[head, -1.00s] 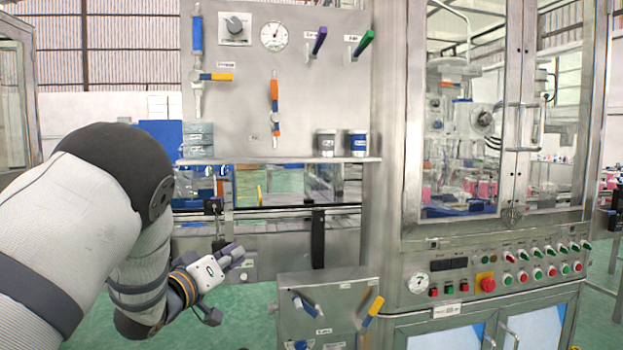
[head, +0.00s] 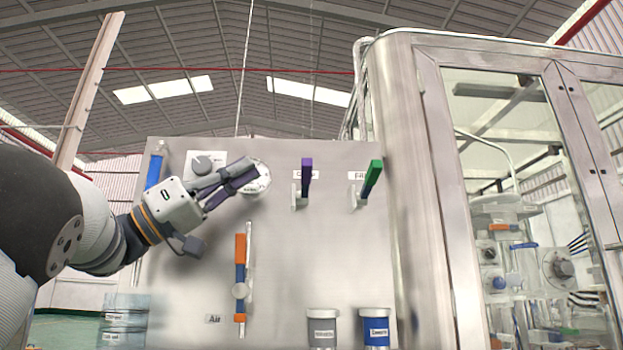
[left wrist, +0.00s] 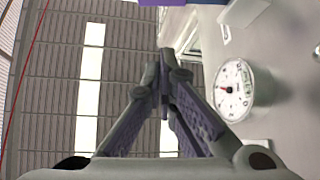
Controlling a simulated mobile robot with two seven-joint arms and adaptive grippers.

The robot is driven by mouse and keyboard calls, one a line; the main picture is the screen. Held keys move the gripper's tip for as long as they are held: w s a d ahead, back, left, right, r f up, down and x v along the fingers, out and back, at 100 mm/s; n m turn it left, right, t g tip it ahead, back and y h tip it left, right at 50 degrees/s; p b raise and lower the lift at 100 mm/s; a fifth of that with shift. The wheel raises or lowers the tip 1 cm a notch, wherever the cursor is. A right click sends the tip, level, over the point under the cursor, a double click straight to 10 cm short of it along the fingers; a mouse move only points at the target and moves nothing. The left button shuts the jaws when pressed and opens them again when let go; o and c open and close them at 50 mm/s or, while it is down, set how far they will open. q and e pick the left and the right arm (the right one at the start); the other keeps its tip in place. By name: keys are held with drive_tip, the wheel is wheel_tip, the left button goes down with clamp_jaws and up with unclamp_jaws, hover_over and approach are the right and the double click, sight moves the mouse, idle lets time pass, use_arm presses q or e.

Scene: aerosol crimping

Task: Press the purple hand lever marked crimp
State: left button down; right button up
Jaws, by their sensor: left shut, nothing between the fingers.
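The purple hand lever (head: 306,172) is mounted on the steel panel (head: 275,270), with a small label partly hidden behind it. It points upward from its metal bracket. Part of a purple shape, likely the same lever, shows at the top edge in the left wrist view (left wrist: 162,2). My left gripper (head: 252,170) is shut and empty. It is in front of the pressure gauge, to the left of the purple lever and apart from it. The fingertips meet in the left wrist view (left wrist: 165,60). My right gripper is not in view.
A green-handled lever (head: 373,173) is right of the purple one. The pressure gauge (left wrist: 236,90) is close to my left fingers. An orange and blue valve handle (head: 240,265) is below. A grey pot (head: 323,330) and a blue pot (head: 375,330) stand at the bottom.

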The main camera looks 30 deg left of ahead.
use_arm(q)
wheel_tip(320, 180, up, 6)
hover_over(303, 184)
drive_tip(key=s+a, duration=0.1)
drive_tip(key=s, duration=0.2)
drive_tip(key=shift+s+f, duration=0.2)
drive_tip(key=shift+f, duration=0.75)
drive_tip(key=shift+s+f, duration=0.2)
drive_tip(key=shift+f, duration=0.7)
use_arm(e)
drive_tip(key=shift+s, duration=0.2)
use_arm(q)
drive_tip(key=shift+w, duration=0.1)
